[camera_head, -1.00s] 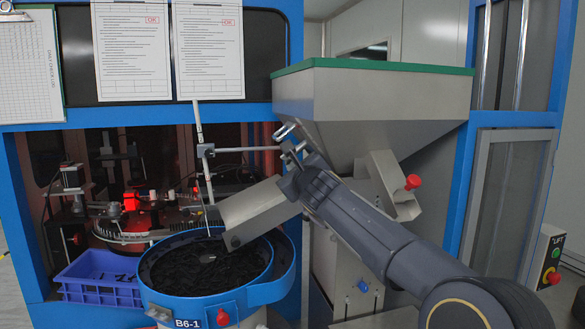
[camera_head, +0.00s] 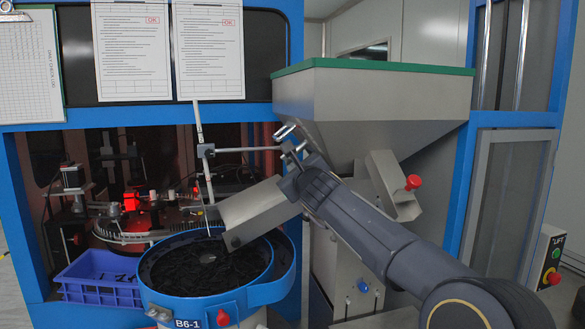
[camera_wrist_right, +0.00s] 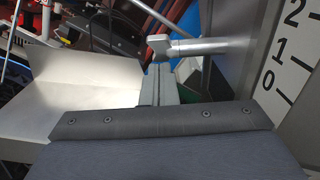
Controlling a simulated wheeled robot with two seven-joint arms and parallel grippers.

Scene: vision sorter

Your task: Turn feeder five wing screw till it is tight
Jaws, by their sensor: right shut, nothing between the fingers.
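A silver wing screw with a flat wing head (camera_wrist_right: 160,45) and a thick shaft shows in the wrist view. In the head view a small silver wing-like piece (camera_head: 285,131) shows in front of the hopper. My right gripper (camera_head: 292,150) reaches up from the lower right, close by this piece. In the wrist view its grey fingers (camera_wrist_right: 157,72) are together and empty, with their tips just short of the wing head. I cannot tell whether they touch it. A feeder number five is not readable. My left gripper is not in view.
The grey hopper (camera_head: 390,105) with a green rim stands behind my arm. A metal chute (camera_head: 262,212) lies beside my gripper, above the blue bowl (camera_head: 210,305) marked B6-1. A thin rod (camera_head: 245,149) runs left of the gripper. A blue crate (camera_head: 98,285) sits at lower left.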

